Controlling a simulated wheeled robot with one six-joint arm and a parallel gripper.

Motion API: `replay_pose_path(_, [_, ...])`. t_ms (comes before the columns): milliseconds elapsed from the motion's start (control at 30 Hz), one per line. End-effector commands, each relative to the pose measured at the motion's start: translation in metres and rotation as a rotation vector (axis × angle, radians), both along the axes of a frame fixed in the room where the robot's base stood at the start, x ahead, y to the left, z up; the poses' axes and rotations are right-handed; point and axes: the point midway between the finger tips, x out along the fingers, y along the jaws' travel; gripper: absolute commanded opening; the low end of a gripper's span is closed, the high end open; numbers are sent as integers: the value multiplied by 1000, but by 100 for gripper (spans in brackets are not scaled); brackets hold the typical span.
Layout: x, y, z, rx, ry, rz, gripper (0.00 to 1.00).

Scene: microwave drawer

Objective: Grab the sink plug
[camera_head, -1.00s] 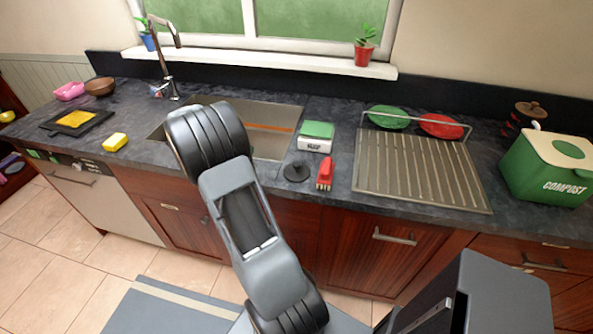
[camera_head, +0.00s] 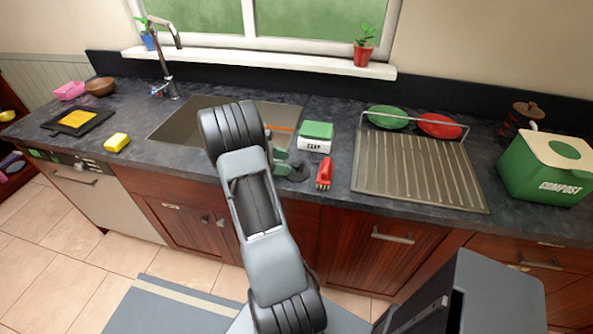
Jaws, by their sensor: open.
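The sink plug (camera_head: 299,174) is a small dark round disc with a knob, lying on the counter just right of the sink's front corner. My gripper (camera_head: 285,163) shows as greenish-grey parts to the right of my arm, at the left edge of the plug. It is open, with nothing seen between its fingers. My arm hides part of the gripper. I cannot tell whether the fingers touch the plug or hover above it.
The sink (camera_head: 180,125) is to the left, the drying rack (camera_head: 415,172) to the right. A yellow sponge (camera_head: 117,142) lies farther left.

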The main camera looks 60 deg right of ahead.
Motion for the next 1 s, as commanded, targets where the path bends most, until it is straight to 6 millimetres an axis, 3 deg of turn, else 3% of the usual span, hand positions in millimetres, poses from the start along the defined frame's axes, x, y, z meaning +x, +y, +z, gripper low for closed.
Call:
replay_pose_path(300, [-31, -21, -13, 2, 1, -2, 60])
replay_pose_path(633, [-34, -24, -16, 2, 0, -1, 60])
replay_pose_path(1000, [-34, -24, -16, 1, -1, -1, 25])
